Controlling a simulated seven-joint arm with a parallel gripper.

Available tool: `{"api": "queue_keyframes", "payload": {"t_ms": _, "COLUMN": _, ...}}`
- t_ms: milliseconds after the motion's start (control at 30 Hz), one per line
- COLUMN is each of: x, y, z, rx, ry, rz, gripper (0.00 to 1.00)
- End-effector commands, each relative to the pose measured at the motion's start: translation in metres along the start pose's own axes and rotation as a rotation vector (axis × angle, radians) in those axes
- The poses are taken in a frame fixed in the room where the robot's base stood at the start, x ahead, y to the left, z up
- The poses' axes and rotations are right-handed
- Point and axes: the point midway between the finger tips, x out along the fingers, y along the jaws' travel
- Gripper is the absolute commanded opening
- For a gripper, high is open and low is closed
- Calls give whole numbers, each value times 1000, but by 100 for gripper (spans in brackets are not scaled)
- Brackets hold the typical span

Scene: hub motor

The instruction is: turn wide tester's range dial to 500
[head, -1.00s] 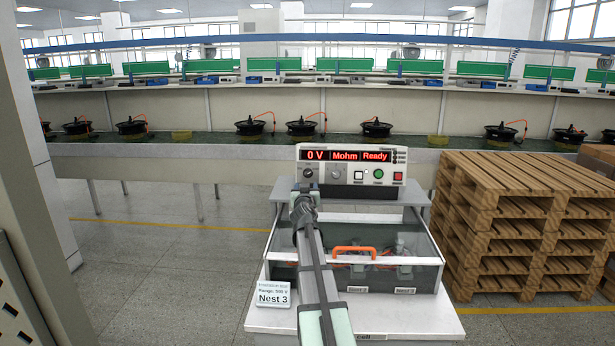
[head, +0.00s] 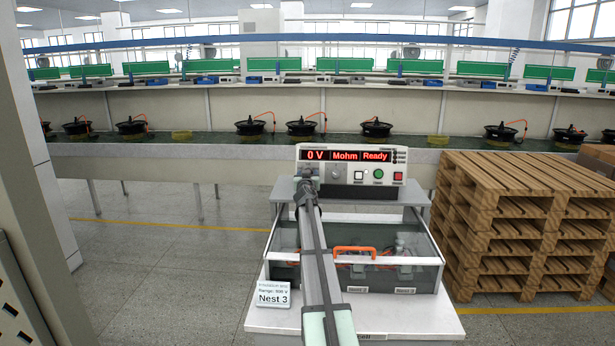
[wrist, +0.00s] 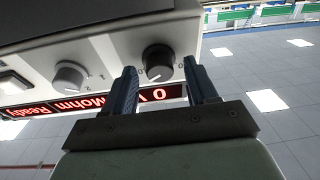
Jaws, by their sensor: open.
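The tester (head: 352,172) is a wide white box with a red display reading "0 V", "Mohm" and "Ready". In the wrist view, which shows it upside down, a dark round dial (wrist: 155,58) with a white pointer line sits on its front panel. A lighter grey knob (wrist: 69,78) is beside it. I cannot read which mark the dark dial points to. My gripper (wrist: 160,68) is open, with one finger on each side of the dark dial; contact is not clear. In the head view my arm hides the dark dial, and the grey knob (head: 336,173) shows just right of my arm.
Below the tester is a clear-lidded box (head: 420,262) with an orange handle (head: 354,252). A card (head: 273,295) reading "Nest 3" stands at its front left. Wooden pallets (head: 520,225) are stacked at the right. Small buttons sit right of the knobs.

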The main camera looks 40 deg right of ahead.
Motion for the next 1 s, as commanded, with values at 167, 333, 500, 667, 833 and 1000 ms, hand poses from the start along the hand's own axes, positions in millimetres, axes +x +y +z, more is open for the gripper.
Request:
{"api": "queue_keyframes", "payload": {"t_ms": 167, "x": 7, "y": 0, "z": 0, "rx": 0, "ry": 0, "rz": 0, "gripper": 57}}
{"api": "queue_keyframes", "payload": {"t_ms": 333, "x": 6, "y": 0, "z": 0, "rx": 0, "ry": 0, "rz": 0, "gripper": 57}}
{"api": "queue_keyframes", "payload": {"t_ms": 500, "x": 6, "y": 0, "z": 0, "rx": 0, "ry": 0, "rz": 0, "gripper": 42}}
{"api": "queue_keyframes", "payload": {"t_ms": 667, "x": 6, "y": 0, "z": 0, "rx": 0, "ry": 0, "rz": 0, "gripper": 27}}
{"api": "queue_keyframes", "payload": {"t_ms": 833, "x": 6, "y": -1, "z": 0, "rx": 0, "ry": 0, "rz": -1, "gripper": 10}}
{"api": "queue_keyframes", "payload": {"t_ms": 1000, "x": 7, "y": -1, "z": 0, "rx": 1, "ry": 1, "rz": -2, "gripper": 2}}
